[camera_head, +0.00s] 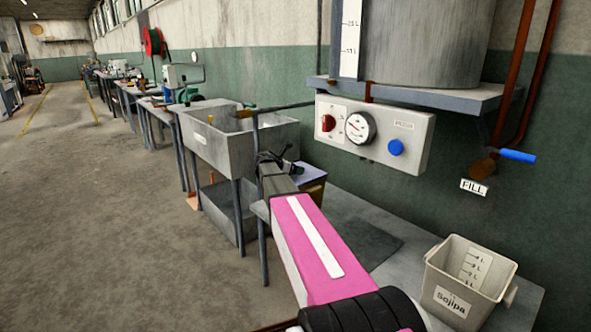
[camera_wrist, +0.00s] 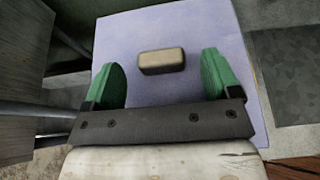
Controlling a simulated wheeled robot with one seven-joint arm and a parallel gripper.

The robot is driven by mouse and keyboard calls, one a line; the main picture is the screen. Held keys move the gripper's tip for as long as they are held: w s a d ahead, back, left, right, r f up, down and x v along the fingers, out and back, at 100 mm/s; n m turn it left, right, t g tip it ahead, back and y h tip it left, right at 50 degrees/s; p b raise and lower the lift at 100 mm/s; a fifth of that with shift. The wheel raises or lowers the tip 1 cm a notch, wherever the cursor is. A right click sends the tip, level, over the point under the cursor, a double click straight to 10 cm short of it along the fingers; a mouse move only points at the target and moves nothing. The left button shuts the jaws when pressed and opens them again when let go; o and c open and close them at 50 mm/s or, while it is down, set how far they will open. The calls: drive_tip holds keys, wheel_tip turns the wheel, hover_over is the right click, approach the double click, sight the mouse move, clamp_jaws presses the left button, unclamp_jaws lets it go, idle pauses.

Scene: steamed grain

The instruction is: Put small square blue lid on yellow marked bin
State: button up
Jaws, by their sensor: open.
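The square lid, pale blue-lavender (camera_wrist: 165,28), fills the middle of the wrist view and has a beige block handle (camera_wrist: 162,61) near its centre. My gripper (camera_wrist: 163,68) is open, with its green fingers on either side of the handle and gaps showing on both sides. In the head view my gripper (camera_head: 284,166) is over the left end of the bench, and a sliver of the blue lid (camera_head: 313,173) shows beside it. The lid appears to lie on a yellowish-brown box or bin (camera_head: 315,190), mostly hidden behind my arm. I cannot make out a yellow mark.
A white bin labelled Sojipa (camera_head: 468,285) stands open on the bench at right. A dark mat (camera_head: 365,240) lies on the bench. A grey sink (camera_head: 240,142) is beyond my gripper. A control box (camera_head: 373,138) and blue-handled tap (camera_head: 517,156) are on the wall side above.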

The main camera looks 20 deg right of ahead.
drive_tip(key=v, duration=0.9)
drive_tip(key=s+a+f+m+g+y, duration=0.1)
drive_tip(key=s+a+f+m+y, duration=0.3)
drive_tip(key=s+f+m, duration=0.3)
drive_tip(key=s+a+f+m+g+y, duration=0.2)
drive_tip(key=s+a+f+m+y, duration=0.2)
drive_tip(key=s, duration=0.9)
drive_tip(key=s+a+f+m+g+y, duration=0.1)
drive_tip(key=s+a+f+m+y, duration=0.3)
drive_tip(key=s+f+m, duration=0.6)
wheel_tip(320, 180, down, 4)
drive_tip(key=shift+a+r+m+g+y, duration=0.1)
drive_tip(key=shift+a+m+g+y, duration=0.2)
drive_tip(key=shift+a+m, duration=0.25)
